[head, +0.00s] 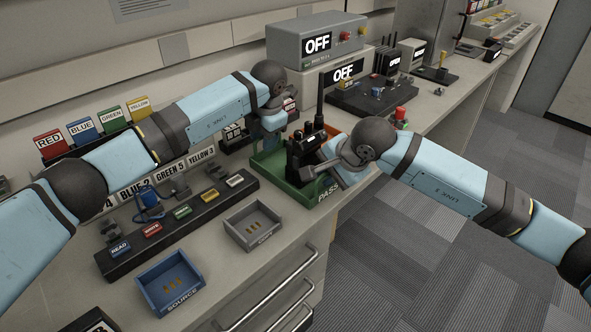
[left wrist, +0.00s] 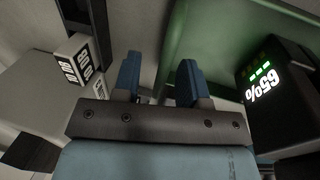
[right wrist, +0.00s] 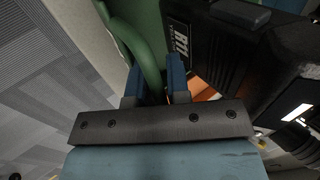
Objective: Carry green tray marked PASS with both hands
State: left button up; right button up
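The green tray marked PASS (head: 322,194) sits on the bench by its front edge, with black radios (head: 306,150) upright in it. My left gripper (head: 270,142) is down at the tray's far left side. In the left wrist view its blue fingers (left wrist: 159,80) stand apart, and the green tray wall (left wrist: 222,38) runs beside and behind them. My right gripper (head: 332,168) is at the tray's near right side. In the right wrist view a green tray handle (right wrist: 146,42) runs between its fingers (right wrist: 154,82); whether they press on it is unclear.
A grey box reading OFF (head: 312,40) and a dark panel (head: 372,98) stand behind the tray. A blue SOURCE tray (head: 170,284), a small grey tray (head: 253,226) and a black charger strip (head: 180,222) are to the left. The floor at right is clear.

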pick_arm(q)
jog(key=shift+c, duration=0.9)
pick_arm(e)
jog(key=shift+c, duration=0.8)
pick_arm(q)
grip_shut()
pick_arm(e)
grip_shut()
jog(key=shift+r, duration=0.1)
pick_arm(q)
jog(key=shift+r, duration=0.1)
